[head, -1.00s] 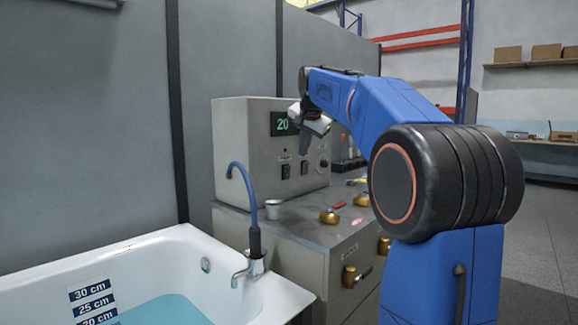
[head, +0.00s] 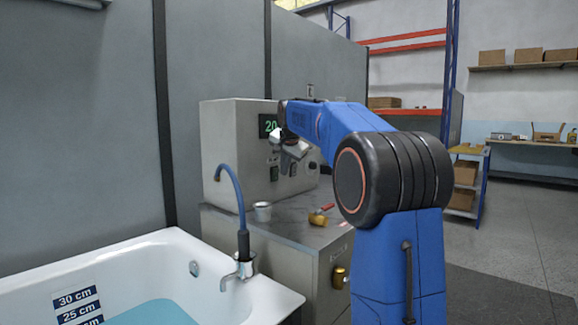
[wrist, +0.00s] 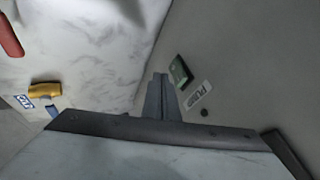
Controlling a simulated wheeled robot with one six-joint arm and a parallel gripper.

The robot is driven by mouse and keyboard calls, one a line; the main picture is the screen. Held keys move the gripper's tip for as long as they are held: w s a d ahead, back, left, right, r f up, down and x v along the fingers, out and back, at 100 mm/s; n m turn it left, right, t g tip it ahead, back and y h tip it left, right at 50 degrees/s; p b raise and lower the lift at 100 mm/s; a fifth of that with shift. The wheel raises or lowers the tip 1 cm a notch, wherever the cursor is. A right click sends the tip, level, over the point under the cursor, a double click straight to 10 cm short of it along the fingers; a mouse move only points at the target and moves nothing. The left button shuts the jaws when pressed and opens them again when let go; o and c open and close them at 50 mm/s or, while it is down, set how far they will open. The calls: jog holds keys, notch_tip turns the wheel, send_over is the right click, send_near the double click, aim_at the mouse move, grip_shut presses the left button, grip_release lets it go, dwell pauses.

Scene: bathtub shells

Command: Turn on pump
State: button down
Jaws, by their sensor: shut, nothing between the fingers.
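The pump unit is a grey box (head: 232,150) on a counter, with a green display (head: 268,125) reading 20 and dark switches on its front. In the wrist view a green rocker switch (wrist: 180,71) sits beside a label reading PUMP (wrist: 197,97). My gripper (head: 287,168) is in front of the panel, its fingers over or close by the switches. In the wrist view my gripper (wrist: 160,80) is shut and empty, its tips just left of the green switch. I cannot tell whether they touch the panel.
A white bathtub (head: 180,245) with blue water stands at the left, with a tap and blue hose (head: 238,195) at its rim. A metal cup (head: 262,211) and a brass-coloured item (head: 318,219) lie on the counter (head: 290,230). Grey floor is open at the right.

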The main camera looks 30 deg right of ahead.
aim_at(278, 168)
jog(key=shift+w+a+r, duration=0.1)
jog(key=shift+w+a, duration=0.1)
jog(key=shift+w, duration=0.3)
jog(key=shift+w+a+r, duration=0.1)
jog(key=shift+w+a, duration=0.05)
jog(key=shift+w, duration=0.3)
jog(key=shift+w+a, duration=0.1)
jog(key=shift+w, duration=0.2)
jog(key=shift+r, duration=0.2)
jog(key=shift+r, duration=0.65)
jog(key=shift+s, duration=0.1)
